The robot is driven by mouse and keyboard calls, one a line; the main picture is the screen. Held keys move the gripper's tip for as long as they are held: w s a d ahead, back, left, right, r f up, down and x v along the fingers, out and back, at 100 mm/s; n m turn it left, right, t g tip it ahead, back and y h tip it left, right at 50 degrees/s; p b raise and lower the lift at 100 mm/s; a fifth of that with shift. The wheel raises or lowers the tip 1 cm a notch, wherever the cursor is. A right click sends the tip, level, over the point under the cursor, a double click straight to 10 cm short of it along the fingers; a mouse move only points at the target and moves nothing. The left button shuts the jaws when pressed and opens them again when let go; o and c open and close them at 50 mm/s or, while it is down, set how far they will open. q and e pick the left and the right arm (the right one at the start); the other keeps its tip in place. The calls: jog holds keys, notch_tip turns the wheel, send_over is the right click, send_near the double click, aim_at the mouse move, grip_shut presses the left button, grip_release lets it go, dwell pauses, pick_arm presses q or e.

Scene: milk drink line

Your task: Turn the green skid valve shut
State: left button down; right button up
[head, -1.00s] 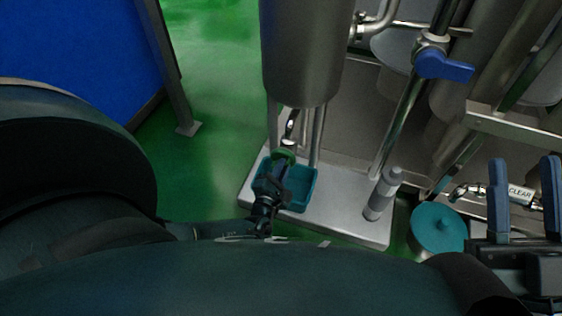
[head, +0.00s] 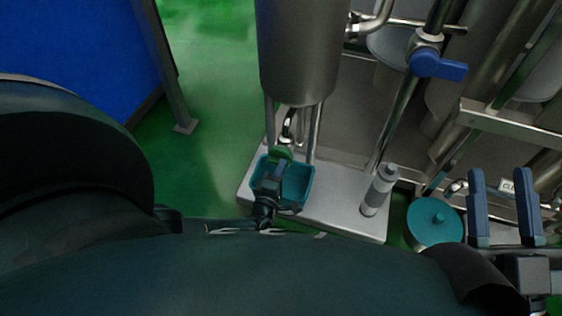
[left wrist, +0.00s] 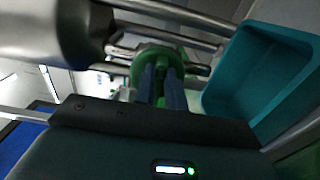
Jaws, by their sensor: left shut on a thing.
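The green skid valve (head: 280,152) sits under the steel tank, above the teal tray; my left gripper partly hides it in the head view. In the left wrist view the green valve (left wrist: 158,56) is at the upper middle, between and around the tips of the blue fingers. My left gripper (left wrist: 162,80) is shut on it. In the head view my left gripper (head: 275,168) reaches up to the valve from below. My right gripper (head: 505,205) is at the right, its two blue fingers apart, with nothing between them.
A teal tray (head: 303,190) lies on the steel skid plate (head: 335,212) under the steel tank (head: 295,60). A grey bottle (head: 380,188) stands on the plate. A blue-handled valve (head: 438,66) is on a pipe at upper right. A teal round lid (head: 435,220) is near my right gripper.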

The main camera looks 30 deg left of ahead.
pick_arm(q)
jog(key=shift+w+r, duration=0.1)
jog(key=shift+w, duration=0.1)
pick_arm(e)
jog(key=shift+f, duration=0.1)
pick_arm(q)
jog(key=c, duration=1.5)
grip_release()
jog(key=shift+o, duration=0.2)
jog(key=shift+s, duration=0.1)
jog(key=shift+s, duration=0.1)
pick_arm(e)
jog(key=shift+s, duration=0.1)
